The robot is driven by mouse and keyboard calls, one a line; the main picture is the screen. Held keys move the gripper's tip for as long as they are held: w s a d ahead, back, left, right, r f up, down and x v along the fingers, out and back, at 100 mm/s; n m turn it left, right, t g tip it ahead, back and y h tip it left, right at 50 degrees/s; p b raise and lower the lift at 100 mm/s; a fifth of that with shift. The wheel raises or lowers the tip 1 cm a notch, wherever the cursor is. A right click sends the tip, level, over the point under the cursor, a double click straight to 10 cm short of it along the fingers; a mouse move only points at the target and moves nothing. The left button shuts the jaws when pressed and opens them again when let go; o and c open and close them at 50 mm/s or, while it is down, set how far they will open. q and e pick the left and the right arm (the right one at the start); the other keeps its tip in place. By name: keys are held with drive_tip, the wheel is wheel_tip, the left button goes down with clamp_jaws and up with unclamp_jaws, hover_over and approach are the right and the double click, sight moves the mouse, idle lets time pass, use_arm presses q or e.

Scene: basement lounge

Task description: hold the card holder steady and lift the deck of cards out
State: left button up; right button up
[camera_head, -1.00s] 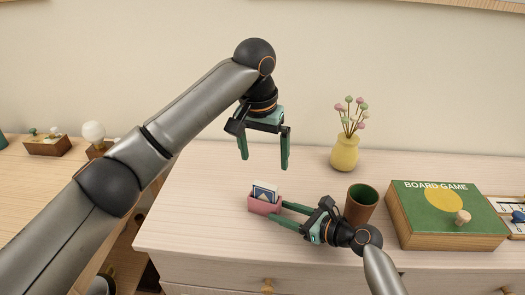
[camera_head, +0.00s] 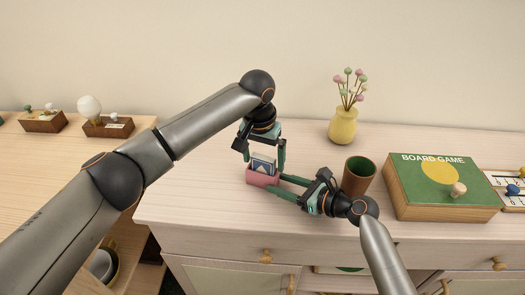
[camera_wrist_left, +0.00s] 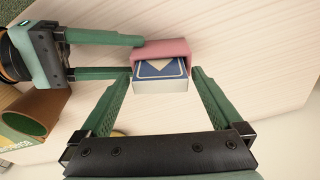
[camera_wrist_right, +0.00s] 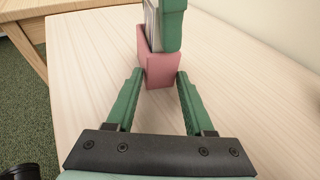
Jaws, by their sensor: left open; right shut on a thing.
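The pink card holder (camera_head: 262,181) stands on the pale wooden cabinet top, with the blue and white deck of cards (camera_head: 264,164) upright in it and its top part showing above the rim. My right gripper (camera_head: 275,184) is shut on the card holder from the right, low down; the right wrist view shows the holder (camera_wrist_right: 160,70) between its fingertips. My left gripper (camera_head: 262,160) points down over the deck and is open.
A brown cup (camera_head: 359,176) stands close behind my right gripper. A yellow vase with flowers (camera_head: 343,126) is at the back, and a board game box (camera_head: 435,190) lies to the right. The cabinet top left of the holder is clear.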

use_arm(q)
drive_tip(key=shift+c, duration=0.2)
drive_tip(key=c, duration=1.3)
drive_tip(key=shift+o, duration=0.2)
wheel_tip(320, 180, up, 11)
idle(0.9)
use_arm(e)
drive_tip(key=o, duration=1.3)
drive_tip(key=shift+o, duration=0.2)
drive_tip(key=shift+s+d, duration=0.1)
